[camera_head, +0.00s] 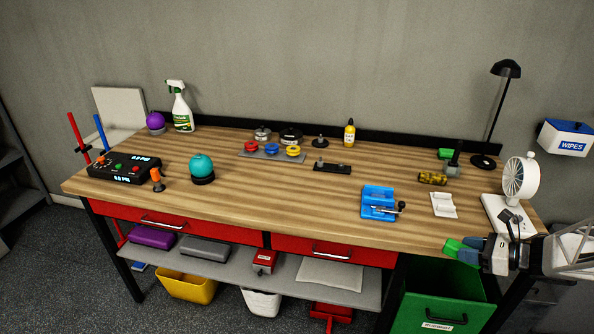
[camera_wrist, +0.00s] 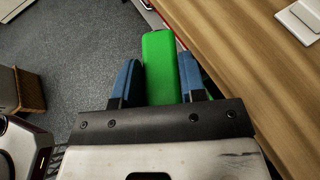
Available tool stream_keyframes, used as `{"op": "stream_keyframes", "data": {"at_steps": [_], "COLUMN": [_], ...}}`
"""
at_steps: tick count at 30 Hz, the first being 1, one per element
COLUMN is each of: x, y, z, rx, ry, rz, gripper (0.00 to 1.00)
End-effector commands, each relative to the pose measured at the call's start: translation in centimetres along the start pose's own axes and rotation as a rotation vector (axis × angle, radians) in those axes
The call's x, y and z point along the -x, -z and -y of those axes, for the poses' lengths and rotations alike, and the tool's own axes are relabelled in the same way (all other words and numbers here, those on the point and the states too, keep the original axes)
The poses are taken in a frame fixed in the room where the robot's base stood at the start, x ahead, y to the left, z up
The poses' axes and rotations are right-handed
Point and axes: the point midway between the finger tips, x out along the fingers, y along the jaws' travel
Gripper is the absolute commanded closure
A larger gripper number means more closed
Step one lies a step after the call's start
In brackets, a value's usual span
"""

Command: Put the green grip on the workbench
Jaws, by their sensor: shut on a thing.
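My gripper (camera_head: 478,247) is at the lower right of the head view, near the front right edge of the workbench (camera_head: 300,199). It is shut on the green grip (camera_head: 456,251), which sticks out to the left in that view. In the wrist view the green grip (camera_wrist: 160,65) lies between the two blue fingers of my gripper (camera_wrist: 158,85). Carpet shows to the left of the grip, and the wooden benchtop (camera_wrist: 235,60) is to its right. Another green thing (camera_head: 449,154) lies at the back right of the bench, partly hidden.
A white fan (camera_head: 520,178) stands on the bench's right end, close to my gripper. A green bin (camera_head: 436,312) stands below. The front middle of the benchtop is clear.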

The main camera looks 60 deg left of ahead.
Motion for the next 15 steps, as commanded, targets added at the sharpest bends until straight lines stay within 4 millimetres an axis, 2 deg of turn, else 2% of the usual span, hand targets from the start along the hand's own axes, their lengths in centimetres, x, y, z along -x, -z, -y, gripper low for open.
{"op": "stream_keyframes", "data": {"at_steps": [6, 15], "x": [0.76, 0.80], "y": [0.74, 0.75], "z": [-1.21, -1.25], "rx": [0.025, 0.027], "ry": [-0.059, -0.062], "rz": [0.000, 0.000], "gripper": [0.91, 0.91]}}
